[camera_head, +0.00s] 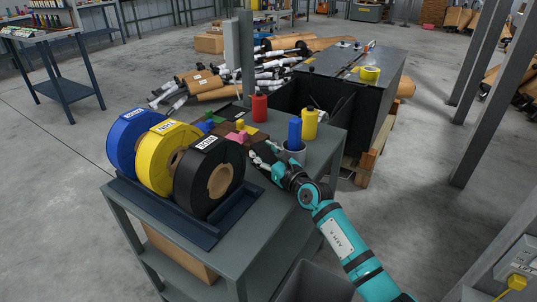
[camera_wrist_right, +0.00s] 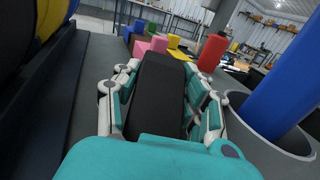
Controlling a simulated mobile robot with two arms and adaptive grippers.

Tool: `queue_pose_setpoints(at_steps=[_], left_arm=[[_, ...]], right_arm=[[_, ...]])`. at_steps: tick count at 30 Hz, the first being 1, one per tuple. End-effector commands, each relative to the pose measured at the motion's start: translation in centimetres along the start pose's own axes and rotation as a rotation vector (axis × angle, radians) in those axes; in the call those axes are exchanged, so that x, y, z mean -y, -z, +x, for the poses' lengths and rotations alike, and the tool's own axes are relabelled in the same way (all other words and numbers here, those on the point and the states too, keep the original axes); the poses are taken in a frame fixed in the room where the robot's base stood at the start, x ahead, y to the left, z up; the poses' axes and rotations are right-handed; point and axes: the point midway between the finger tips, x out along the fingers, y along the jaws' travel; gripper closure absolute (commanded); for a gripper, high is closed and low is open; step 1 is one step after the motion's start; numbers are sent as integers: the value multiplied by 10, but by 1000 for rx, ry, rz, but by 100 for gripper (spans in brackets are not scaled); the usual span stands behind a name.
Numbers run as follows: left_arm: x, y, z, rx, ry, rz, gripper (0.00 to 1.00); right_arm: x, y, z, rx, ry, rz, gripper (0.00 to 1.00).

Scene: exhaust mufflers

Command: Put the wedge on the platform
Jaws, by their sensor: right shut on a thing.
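My right gripper (camera_head: 264,154) is over the grey table, to the right of the tape spools. In the wrist view the right gripper (camera_wrist_right: 160,88) has its fingers on both sides of a long black block, which I take to be the wedge (camera_wrist_right: 160,85). Its far end points toward the coloured blocks; its underside is hidden, so I cannot tell whether it touches the table. A brown, low platform-like piece (camera_head: 227,132) lies beyond the gripper, with a pink block (camera_head: 237,137) and a yellow block (camera_head: 241,125) on or beside it. My left gripper is not in view.
Blue, yellow and black spools (camera_head: 208,178) stand in a dark rack left of the gripper. A grey cup (camera_head: 294,153) holding a blue cylinder (camera_head: 295,132) is close on the right. Red (camera_head: 260,107) and yellow (camera_head: 309,124) bottles stand behind. A narrow grey table strip is bare.

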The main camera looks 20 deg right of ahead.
Motion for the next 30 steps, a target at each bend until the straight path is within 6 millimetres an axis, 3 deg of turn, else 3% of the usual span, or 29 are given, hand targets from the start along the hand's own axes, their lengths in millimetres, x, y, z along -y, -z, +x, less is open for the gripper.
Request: queue_pose_setpoints(at_steps=[12, 13, 15, 25, 30], left_arm=[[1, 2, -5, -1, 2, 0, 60], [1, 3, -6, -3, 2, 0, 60], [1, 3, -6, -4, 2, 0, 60], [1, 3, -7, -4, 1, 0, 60], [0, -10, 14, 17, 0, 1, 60]], right_arm=[[-2, 2, 0, 3, -1, 0, 100], [-2, 3, 0, 1, -1, 0, 57], [-2, 2, 0, 1, -1, 0, 49], [-2, 0, 0, 2, -1, 0, 49], [-2, 0, -23, 0, 0, 1, 49]])
